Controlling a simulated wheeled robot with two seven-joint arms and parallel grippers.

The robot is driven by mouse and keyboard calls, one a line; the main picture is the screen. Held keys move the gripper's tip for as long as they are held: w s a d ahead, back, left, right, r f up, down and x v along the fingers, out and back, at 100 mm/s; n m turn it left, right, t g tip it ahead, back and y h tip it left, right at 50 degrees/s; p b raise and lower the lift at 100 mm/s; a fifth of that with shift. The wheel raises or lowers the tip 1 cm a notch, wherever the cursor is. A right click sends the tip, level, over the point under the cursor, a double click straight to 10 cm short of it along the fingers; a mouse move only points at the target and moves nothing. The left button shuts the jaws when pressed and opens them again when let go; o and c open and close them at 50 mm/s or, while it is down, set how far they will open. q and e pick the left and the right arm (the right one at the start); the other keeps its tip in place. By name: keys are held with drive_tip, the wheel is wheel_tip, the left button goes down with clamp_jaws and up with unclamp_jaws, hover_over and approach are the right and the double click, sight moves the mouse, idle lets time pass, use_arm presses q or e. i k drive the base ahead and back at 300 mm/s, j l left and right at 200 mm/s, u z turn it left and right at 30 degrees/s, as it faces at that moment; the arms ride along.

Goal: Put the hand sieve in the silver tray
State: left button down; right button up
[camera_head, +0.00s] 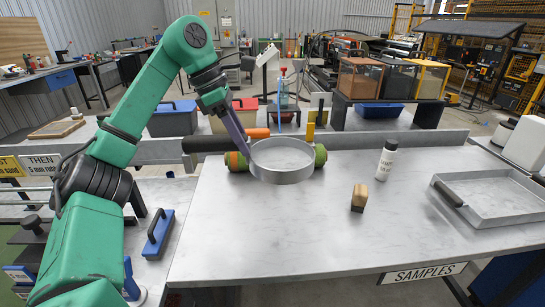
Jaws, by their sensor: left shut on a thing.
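The hand sieve (281,176) is a round, shallow silver ring near the back middle of the light grey table. My left gripper (246,151) reaches in from the upper left and is shut on the sieve's left rim. The sieve looks roughly level; I cannot tell whether it touches the table. The silver tray (471,222) is a shallow rectangular tray at the table's right end, with a dark handle on its left side. No sieve part is over it. My right gripper is not in view.
A wooden-topped brush or block (359,197) and a white bottle with a black cap (386,161) stand between sieve and tray. The table's front middle (270,240) is clear.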

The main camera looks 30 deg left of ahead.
sight(488, 199)
drive_tip(key=i+l+u, duration=0.1)
drive_tip(key=i+l, duration=0.3)
drive_tip(key=l, duration=0.25)
drive_tip(key=i+l+u, duration=0.15)
drive_tip(key=i+l, duration=0.2)
drive_tip(key=l, duration=0.3)
drive_tip(key=i+l+u, duration=0.15)
drive_tip(key=l, duration=0.2)
drive_tip(key=i+l+u, duration=0.1)
drive_tip(key=l, duration=0.25)
drive_tip(key=i, duration=0.1)
